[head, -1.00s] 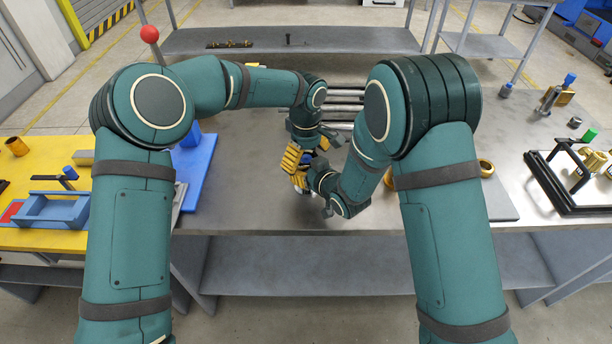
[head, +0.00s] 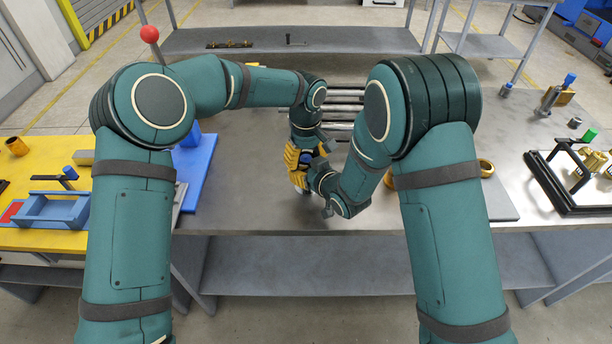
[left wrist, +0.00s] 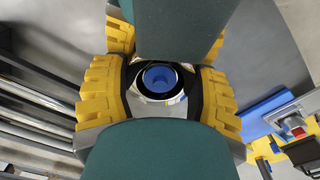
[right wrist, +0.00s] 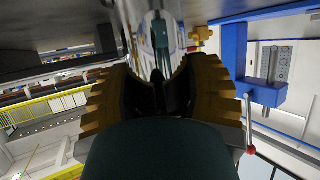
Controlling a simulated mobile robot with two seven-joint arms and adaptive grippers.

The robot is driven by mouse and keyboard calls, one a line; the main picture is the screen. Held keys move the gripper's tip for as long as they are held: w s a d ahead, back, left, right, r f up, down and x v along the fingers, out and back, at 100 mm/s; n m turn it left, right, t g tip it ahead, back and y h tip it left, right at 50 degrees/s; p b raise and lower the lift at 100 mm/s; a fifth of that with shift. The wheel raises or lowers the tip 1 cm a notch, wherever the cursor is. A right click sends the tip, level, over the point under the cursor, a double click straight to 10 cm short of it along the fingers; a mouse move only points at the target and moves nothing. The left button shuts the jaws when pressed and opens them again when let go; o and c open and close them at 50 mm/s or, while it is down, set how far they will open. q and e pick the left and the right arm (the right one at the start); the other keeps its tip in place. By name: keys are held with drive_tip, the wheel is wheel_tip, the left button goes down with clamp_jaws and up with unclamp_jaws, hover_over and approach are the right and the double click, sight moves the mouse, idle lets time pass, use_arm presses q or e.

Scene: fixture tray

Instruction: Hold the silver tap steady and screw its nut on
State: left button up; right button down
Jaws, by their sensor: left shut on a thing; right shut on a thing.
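My left gripper (left wrist: 160,85) comes down from above, its yellow fingers shut on a silver faceted nut (left wrist: 180,106). A black ring and a blue round piece show inside the nut in the left wrist view. My right gripper (right wrist: 160,92) comes in from the side, close against the left one. It is shut on the shiny silver tap (right wrist: 155,38), which shows between its fingers in the right wrist view. In the head view yellow fingers hide most of both parts. I cannot see the thread between nut and tap.
Silver bars (head: 345,108) lie behind the grippers. A blue board (head: 200,165) is to the left. A yellow surface (head: 40,236) holds a blue tray (head: 52,211). A brass ring (head: 486,168) and a black-framed tray (head: 548,188) are to the right. The grey table front is clear.

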use_arm(q)
drive_tip(key=o, duration=1.3)
drive_tip(key=shift+c, duration=0.2)
drive_tip(key=shift+r, duration=2.3)
drive_tip(key=shift+r+n, duration=1.6)
